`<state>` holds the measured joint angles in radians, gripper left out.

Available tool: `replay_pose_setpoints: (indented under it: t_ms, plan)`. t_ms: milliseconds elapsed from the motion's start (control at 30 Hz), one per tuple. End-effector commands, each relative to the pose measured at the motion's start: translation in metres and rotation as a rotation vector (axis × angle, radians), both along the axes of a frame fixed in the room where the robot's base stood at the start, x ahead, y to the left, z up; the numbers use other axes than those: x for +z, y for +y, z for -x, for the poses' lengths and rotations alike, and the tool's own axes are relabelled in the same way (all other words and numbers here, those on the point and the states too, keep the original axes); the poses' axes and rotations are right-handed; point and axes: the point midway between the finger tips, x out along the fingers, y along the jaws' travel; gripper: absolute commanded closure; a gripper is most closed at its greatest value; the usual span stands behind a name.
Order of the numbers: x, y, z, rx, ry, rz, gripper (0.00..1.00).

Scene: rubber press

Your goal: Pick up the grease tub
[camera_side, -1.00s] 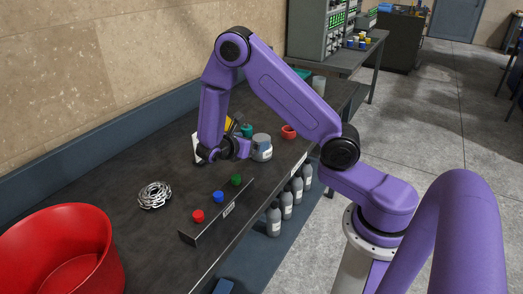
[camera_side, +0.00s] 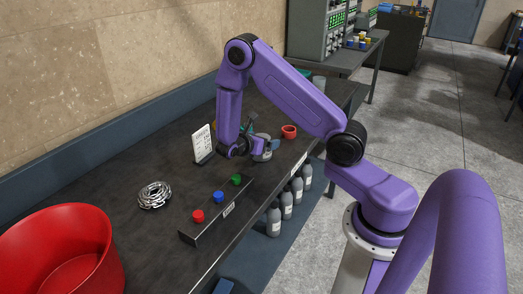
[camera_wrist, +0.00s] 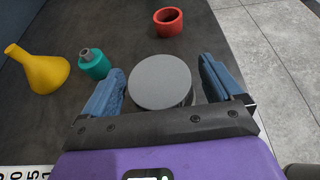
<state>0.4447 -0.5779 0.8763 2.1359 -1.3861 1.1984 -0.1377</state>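The grease tub is a round container with a grey lid (camera_wrist: 160,82) in the wrist view, lying between the two blue fingers of my gripper (camera_wrist: 162,88). The fingers are open, with a visible gap on each side of the tub. In the side view my gripper (camera_side: 258,150) is low over the bench beside the tub (camera_side: 265,141), which it partly hides. The tub appears to stand upright on the bench.
A teal bottle (camera_wrist: 93,64) and a yellow funnel (camera_wrist: 38,70) stand left of the tub. A red cup (camera_wrist: 169,21) is beyond it. A button panel (camera_side: 218,212), a chain (camera_side: 155,195), a white sign (camera_side: 202,143) and a red bin (camera_side: 62,250) are also on the bench.

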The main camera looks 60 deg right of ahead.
Motion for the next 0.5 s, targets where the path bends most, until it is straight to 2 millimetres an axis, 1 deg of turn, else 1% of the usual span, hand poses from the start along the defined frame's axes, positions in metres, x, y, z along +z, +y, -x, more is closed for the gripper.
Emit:
replay_pose_setpoints:
  t_ms: [33, 67, 100, 167, 200, 500]
  plan:
    - [0.0001, 0.0002, 0.0000, 0.000, 0.000, 0.000, 0.23]
    - [0.0001, 0.0003, 0.0000, 0.000, 0.000, 0.000, 0.33]
    - [0.0001, 0.0003, 0.0000, 0.000, 0.000, 0.000, 0.46]
    - [0.0002, 0.0004, 0.0000, 0.000, 0.000, 0.000, 0.65]
    - [0.0002, 0.0003, 0.0000, 0.000, 0.000, 0.000, 0.78]
    - [0.0009, 0.0004, -0.0002, 0.000, -0.001, 0.002, 0.79]
